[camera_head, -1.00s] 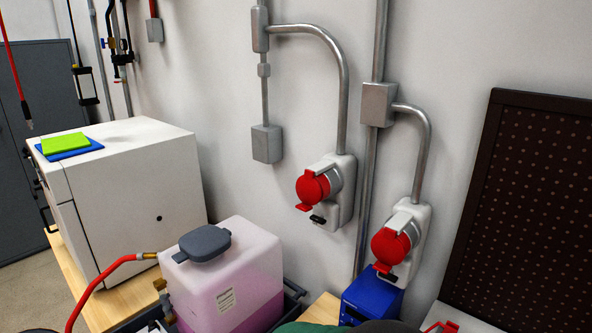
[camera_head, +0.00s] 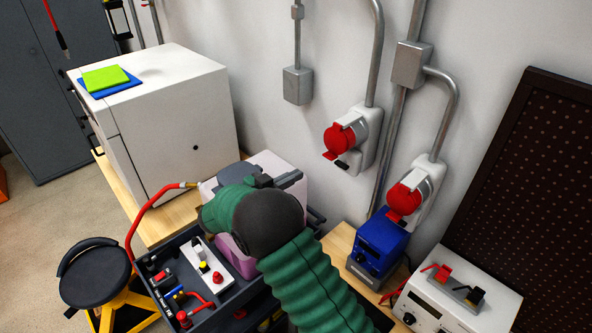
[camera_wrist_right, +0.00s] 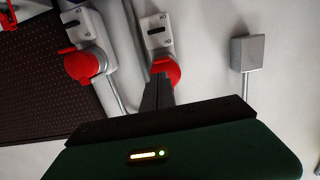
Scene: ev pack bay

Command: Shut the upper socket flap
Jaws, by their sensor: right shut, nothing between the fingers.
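The upper socket (camera_head: 366,135) is a pale wall housing with a grey collar and a round red flap (camera_head: 339,138) at its front. I cannot tell whether this flap sits fully against the collar. In the right wrist view, its red flap (camera_wrist_right: 166,72) is at centre. My right gripper (camera_head: 291,179) is shut and empty, left of and below the upper socket in the head view. In the wrist view, its dark fingers (camera_wrist_right: 158,80) overlap the flap's lower left edge; contact is unclear. My left gripper is not in view.
A lower socket with a red flap (camera_head: 404,197) is to the right, also in the wrist view (camera_wrist_right: 82,66). Metal conduit and a junction box (camera_head: 411,64) run between them.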

